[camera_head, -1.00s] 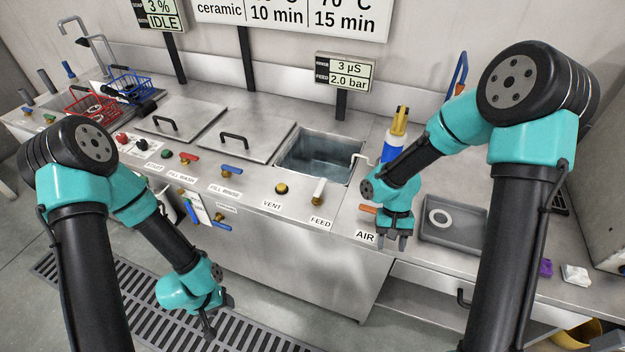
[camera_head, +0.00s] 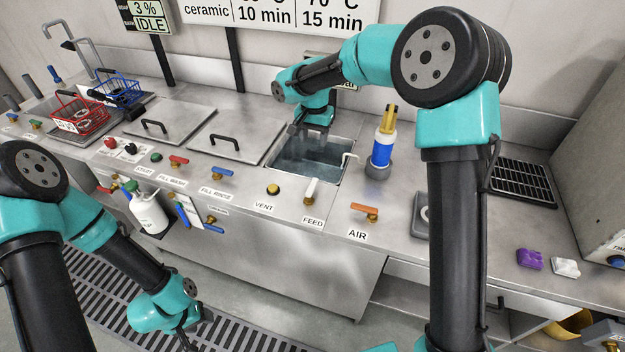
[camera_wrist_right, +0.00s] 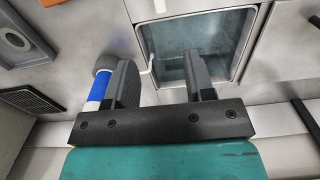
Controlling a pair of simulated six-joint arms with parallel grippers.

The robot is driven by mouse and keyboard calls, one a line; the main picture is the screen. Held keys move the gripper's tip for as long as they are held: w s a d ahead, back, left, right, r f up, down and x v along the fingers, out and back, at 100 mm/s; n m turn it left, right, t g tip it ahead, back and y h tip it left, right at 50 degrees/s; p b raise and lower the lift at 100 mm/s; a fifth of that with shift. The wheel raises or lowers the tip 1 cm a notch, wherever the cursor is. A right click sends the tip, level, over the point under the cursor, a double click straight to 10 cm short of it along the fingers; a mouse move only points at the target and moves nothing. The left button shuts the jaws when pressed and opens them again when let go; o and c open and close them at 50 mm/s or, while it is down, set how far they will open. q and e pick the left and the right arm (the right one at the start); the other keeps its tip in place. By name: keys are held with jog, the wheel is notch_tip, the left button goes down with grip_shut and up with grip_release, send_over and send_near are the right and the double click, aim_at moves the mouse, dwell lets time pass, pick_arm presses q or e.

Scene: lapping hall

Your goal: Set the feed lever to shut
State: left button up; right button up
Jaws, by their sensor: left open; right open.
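The feed lever (camera_head: 312,188) has a white handle and stands on the front ledge of the steel counter, just behind the FEED label (camera_head: 313,222). Its handle points up and back toward the open tank. My right gripper (camera_head: 306,132) is open and empty, above the open tank and behind the lever, apart from it. My left gripper (camera_head: 190,338) is open and low over the floor grate, far from the lever.
The open tank (camera_head: 345,168) lies behind the lever. The vent knob (camera_head: 273,189) is to its left and the orange air lever (camera_head: 365,212) to its right. A blue and white bottle (camera_head: 382,150) stands right of the tank. Several other levers line the front ledge.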

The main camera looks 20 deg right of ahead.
aim_at(314, 182)
notch_tip(314, 182, down, 18)
jog(key=shift+r, duration=0.25)
dwell(0.5)
grip_shut()
dwell(0.3)
